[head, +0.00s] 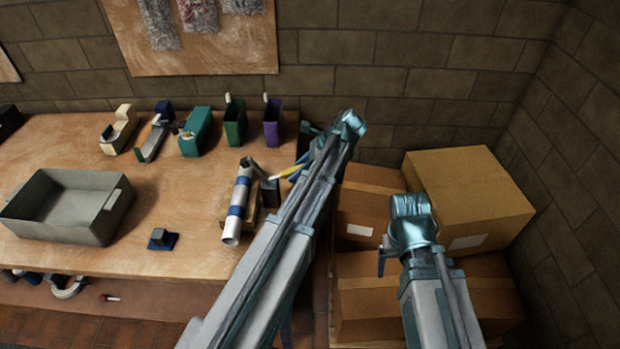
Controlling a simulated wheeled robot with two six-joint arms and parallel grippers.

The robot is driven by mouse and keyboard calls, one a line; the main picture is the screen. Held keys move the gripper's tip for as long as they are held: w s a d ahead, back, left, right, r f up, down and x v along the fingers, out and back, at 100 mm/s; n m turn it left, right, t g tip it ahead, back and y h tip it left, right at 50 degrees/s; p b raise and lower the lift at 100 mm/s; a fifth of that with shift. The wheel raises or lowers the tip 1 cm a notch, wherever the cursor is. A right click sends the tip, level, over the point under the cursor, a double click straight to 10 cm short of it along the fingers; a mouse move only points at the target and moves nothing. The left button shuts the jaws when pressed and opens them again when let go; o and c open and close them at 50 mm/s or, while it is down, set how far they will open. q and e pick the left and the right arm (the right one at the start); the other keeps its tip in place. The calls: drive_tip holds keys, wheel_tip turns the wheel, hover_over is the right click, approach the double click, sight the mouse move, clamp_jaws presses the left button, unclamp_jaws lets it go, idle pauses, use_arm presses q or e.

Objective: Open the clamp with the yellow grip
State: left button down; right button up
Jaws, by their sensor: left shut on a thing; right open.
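The clamp (262,172), a dark grey piece with a yellow grip (287,171), stands near the table's right end. It is beside a white tube (231,224) with blue bands, which leans on a wooden block. My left gripper (296,172) is at the yellow grip and shut on it; my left arm hides most of the gripper and the grip's right end. My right gripper (381,262) is open over the cardboard boxes, right of the table; only a dark blue part of it shows below the wrist.
A grey bin (112,205) and a small dark block on a blue base (160,239) are on the wooden table. Tape dispensers, a stapler-like tool and pen cups (235,122) line the back wall. Cardboard boxes (470,195) fill the right side. The table's middle is mostly clear.

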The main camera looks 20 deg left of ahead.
use_arm(q)
drive_tip(key=shift+d+f+y+b, duration=0.15)
drive_tip(key=shift+f+y+b, duration=0.15)
drive_tip(key=shift+f+b, duration=0.25)
drive_tip(key=shift+d+y+b, duration=0.1)
drive_tip(key=shift+y+b, duration=0.3)
drive_tip(key=shift+b, duration=0.2)
drive_tip(key=c, duration=0.6)
unclamp_jaws()
drive_tip(key=shift+w, duration=0.1)
drive_tip(key=shift+c, duration=0.2)
drive_tip(key=p+v, duration=0.9)
drive_tip(key=v, duration=0.4)
drive_tip(key=shift+w+d+r, duration=0.25)
